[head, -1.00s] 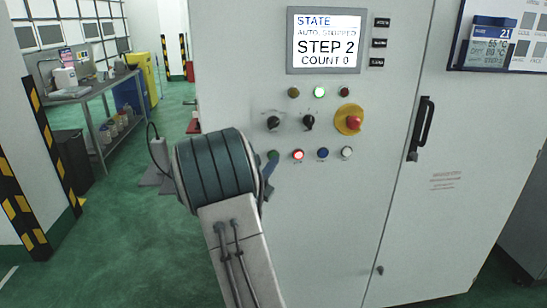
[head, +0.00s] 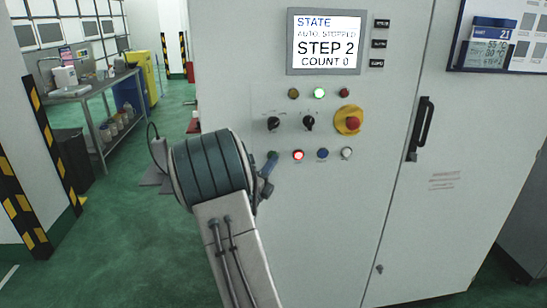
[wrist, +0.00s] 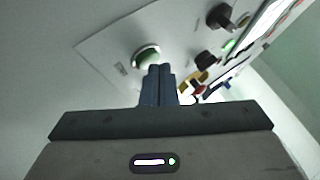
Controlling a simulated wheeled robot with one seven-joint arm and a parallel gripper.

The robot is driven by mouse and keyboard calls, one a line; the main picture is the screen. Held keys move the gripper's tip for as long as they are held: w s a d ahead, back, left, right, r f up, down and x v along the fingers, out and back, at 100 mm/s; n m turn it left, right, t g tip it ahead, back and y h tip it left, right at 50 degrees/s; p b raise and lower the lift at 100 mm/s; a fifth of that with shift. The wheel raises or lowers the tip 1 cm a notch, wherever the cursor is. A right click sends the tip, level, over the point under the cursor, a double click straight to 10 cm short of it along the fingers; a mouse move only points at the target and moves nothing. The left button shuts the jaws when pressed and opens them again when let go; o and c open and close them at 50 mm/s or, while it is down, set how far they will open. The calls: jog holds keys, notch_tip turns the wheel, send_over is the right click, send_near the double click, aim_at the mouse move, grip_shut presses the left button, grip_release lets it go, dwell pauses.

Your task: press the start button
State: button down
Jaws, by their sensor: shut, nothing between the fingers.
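The green start button (wrist: 147,56) shows in the wrist view as a green cap in a pale ring on the grey panel. In the head view the start button (head: 272,154) is at the left end of the lower button row, close above my fingertips. My gripper (wrist: 158,70) is shut and empty, its two blue fingers together. In the wrist view the fingertips overlap the lower edge of the button; whether they touch it I cannot tell. In the head view my gripper (head: 270,165) is mostly hidden behind my arm's wrist.
The screen (head: 327,41) reads AUTO STOPPED, STEP 2, COUNT 0. A red emergency stop (head: 353,123) on a yellow base sits up and right. A lit red button (head: 298,155), a blue one (head: 322,153) and a white one (head: 346,153) share the row. Two black knobs sit above.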

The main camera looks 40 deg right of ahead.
jog(key=shift+w+d, duration=0.15)
jog(key=shift+w, duration=0.05)
jog(key=shift+s, duration=0.1)
dwell(0.4)
jog(key=shift+s+a+p, duration=0.4)
jog(key=shift+s+a, duration=0.1)
jog(key=shift+s, duration=0.1)
jog(key=shift+s, duration=0.1)
jog(key=s, duration=0.1)
jog(key=s+a, duration=0.1)
jog(key=s+a+p, duration=0.1)
jog(key=s, duration=0.1)
jog(key=shift+a, duration=0.25)
dwell(0.9)
